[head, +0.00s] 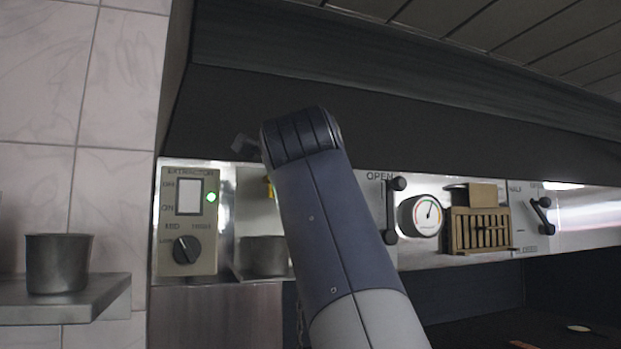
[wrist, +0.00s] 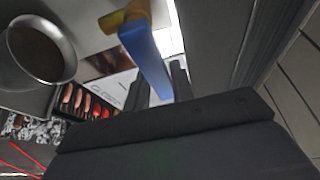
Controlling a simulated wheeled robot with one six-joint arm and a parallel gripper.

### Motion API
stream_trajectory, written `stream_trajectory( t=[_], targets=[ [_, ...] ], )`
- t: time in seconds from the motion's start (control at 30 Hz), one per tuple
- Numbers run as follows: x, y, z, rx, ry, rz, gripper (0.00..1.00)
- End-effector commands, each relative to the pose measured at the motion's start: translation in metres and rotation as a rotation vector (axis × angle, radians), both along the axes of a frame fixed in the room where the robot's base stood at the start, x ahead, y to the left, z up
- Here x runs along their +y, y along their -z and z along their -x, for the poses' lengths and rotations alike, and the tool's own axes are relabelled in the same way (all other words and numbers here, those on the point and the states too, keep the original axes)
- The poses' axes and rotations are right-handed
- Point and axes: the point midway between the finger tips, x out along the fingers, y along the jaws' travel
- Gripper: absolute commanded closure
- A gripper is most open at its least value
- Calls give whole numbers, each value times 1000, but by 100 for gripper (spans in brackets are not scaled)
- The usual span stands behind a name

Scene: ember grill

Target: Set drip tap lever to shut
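The drip tap shows in the wrist view as a yellow valve body (wrist: 124,17) with a blue lever (wrist: 146,60). A small part of the yellow body also shows in the head view (head: 269,187), beside my arm. In the wrist view my gripper (wrist: 158,68) has its two dark fingers apart, one on each side of the lever's free end. The lever lies closer to the right finger; I cannot tell whether they touch. In the head view my arm hides the lever and the fingers. A sign reading like "CLOSED" (wrist: 112,90) is partly hidden behind the left finger.
A metal pot (head: 263,252) stands below the tap and shows in the wrist view (wrist: 40,52). Left is the extractor panel (head: 200,232); right are a black lever (head: 392,215), a gauge (head: 420,214) and a wooden slatted box (head: 480,232). A dark hood (head: 420,110) overhangs everything.

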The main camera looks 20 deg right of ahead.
Motion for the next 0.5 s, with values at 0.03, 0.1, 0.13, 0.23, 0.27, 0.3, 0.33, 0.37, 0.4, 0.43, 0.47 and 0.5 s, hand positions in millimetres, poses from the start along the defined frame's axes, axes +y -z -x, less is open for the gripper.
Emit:
stream_trajectory(
  t=[0.03,0.1,0.13,0.23,0.27,0.3,0.33,0.37,0.4,0.43,0.47,0.5],
  targets=[
    [0,0,0,0,0,1,72],
    [0,0,0,-1,0,1,66],
    [0,0,0,-1,0,1,64],
    [0,0,0,-1,0,2,60],
    [0,0,0,-1,0,2,60],
    [0,-1,0,-1,1,2,60],
    [0,-1,0,-1,1,2,60],
    [0,-1,0,-1,1,2,60],
    [0,-1,1,-2,1,2,60],
    [0,-1,1,-2,0,2,60],
    [1,-1,2,-2,0,2,60],
    [2,0,5,-3,-1,2,60]
  ],
)
